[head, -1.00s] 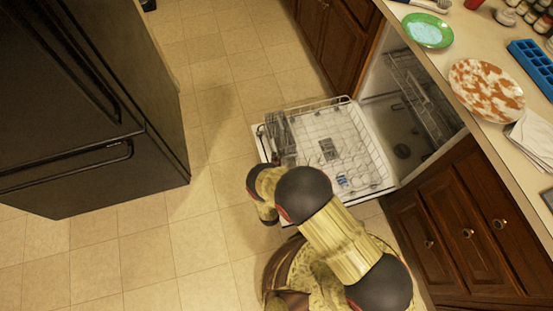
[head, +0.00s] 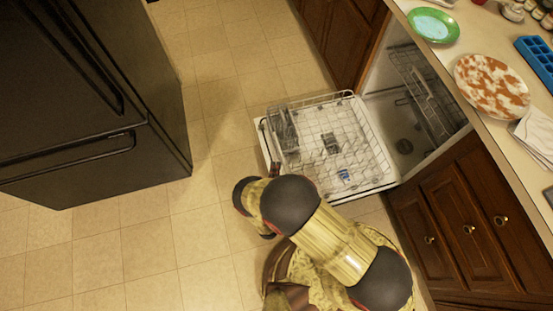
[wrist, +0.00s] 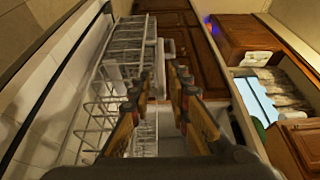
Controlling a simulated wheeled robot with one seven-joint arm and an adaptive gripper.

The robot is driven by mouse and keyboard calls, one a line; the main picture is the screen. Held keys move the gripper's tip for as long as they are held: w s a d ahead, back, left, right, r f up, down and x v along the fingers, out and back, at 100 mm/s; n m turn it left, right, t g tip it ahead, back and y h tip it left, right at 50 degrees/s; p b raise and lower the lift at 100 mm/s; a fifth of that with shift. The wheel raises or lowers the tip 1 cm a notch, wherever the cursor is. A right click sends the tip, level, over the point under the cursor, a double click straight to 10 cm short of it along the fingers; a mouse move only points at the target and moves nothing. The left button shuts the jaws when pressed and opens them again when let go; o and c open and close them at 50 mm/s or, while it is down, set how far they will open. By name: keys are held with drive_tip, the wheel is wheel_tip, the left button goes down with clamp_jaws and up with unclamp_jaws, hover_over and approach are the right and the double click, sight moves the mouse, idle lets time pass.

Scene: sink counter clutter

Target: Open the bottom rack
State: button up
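The bottom rack (head: 335,145) is a white wire rack pulled out over the lowered dishwasher door (head: 262,140). In the wrist view the rack's wires (wrist: 110,85) run along the left, close beside my gripper. My gripper (wrist: 163,75) shows there with its two yellow-and-dark fingers apart and a gap between them. I see nothing clearly held in it. In the head view my arm bends at the rack's near left corner, and most of the gripper is hidden behind it.
The dishwasher cavity (head: 405,110) is open at the right, with an upper rack (head: 425,95) inside. A counter with a green plate (head: 433,25) and a patterned plate (head: 491,86) borders it. A black fridge (head: 90,90) stands at left. Tiled floor (head: 215,100) between is clear.

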drive_tip(key=shift+s+a, duration=0.1)
drive_tip(key=shift+s, duration=1.8)
